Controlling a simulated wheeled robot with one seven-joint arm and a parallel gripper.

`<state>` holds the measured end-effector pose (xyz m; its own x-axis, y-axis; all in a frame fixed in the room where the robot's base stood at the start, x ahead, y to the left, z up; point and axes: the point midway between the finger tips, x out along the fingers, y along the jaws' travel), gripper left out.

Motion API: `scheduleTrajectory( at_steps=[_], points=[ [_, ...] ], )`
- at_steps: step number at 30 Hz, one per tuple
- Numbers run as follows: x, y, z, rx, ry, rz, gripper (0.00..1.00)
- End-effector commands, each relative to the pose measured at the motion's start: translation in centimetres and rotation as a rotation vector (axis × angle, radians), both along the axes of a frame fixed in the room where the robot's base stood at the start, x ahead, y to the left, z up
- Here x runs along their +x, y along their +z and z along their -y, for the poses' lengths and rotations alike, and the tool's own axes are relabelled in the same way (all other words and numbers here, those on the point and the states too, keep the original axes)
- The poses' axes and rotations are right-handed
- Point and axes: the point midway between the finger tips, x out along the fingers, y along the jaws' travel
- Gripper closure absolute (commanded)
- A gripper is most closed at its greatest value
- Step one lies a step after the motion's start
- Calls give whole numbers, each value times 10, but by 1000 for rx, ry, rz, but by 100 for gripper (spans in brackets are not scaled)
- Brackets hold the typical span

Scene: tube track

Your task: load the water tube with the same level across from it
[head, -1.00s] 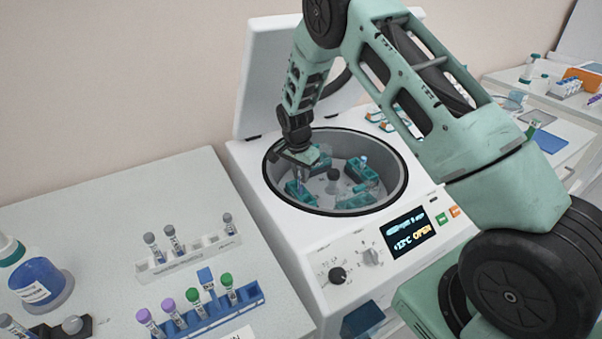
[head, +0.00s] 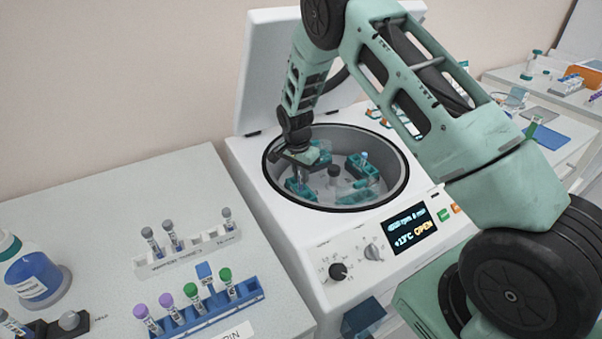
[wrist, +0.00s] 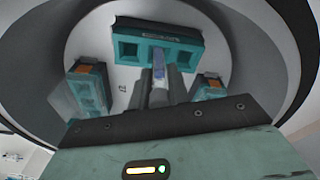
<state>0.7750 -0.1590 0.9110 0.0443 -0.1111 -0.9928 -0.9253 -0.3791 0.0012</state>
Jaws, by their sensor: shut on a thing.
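The centrifuge (head: 340,240) stands with its lid up and its round bowl open. Teal buckets sit on the rotor; one at the bowl's right (head: 362,164) holds a tube with a light blue cap (head: 364,156). My gripper (head: 299,184) is down inside the bowl at its left side. In the wrist view my gripper (wrist: 160,92) is shut on a tube (wrist: 158,66), of which a small bluish part shows. The tube is in front of a teal bucket (wrist: 155,38) with open square wells. I cannot tell whether its lower end is in a well.
A white rack (head: 188,252) holds three grey-capped tubes on the left bench. A blue rack (head: 215,305) with purple-capped and green-capped tubes stands in front of it. The bowl rim (head: 408,180) surrounds my gripper. Side buckets (wrist: 88,88) flank it in the wrist view.

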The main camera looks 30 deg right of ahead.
Motion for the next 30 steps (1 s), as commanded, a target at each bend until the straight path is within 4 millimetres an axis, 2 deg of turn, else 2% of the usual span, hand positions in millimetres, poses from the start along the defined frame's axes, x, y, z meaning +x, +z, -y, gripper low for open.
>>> scheduleTrajectory(
  at_steps=[15, 25, 26, 27, 28, 30],
  points=[
    [0, -16, 0, -1, 0, 0, 95],
    [0, -17, 0, 0, 0, 0, 95],
    [0, -17, 0, 0, 0, 0, 74],
    [0, -17, 0, 0, 0, 0, 63],
    [0, -17, 0, 0, 0, 0, 57],
    [0, -17, 0, 0, 0, 0, 57]
  ],
)
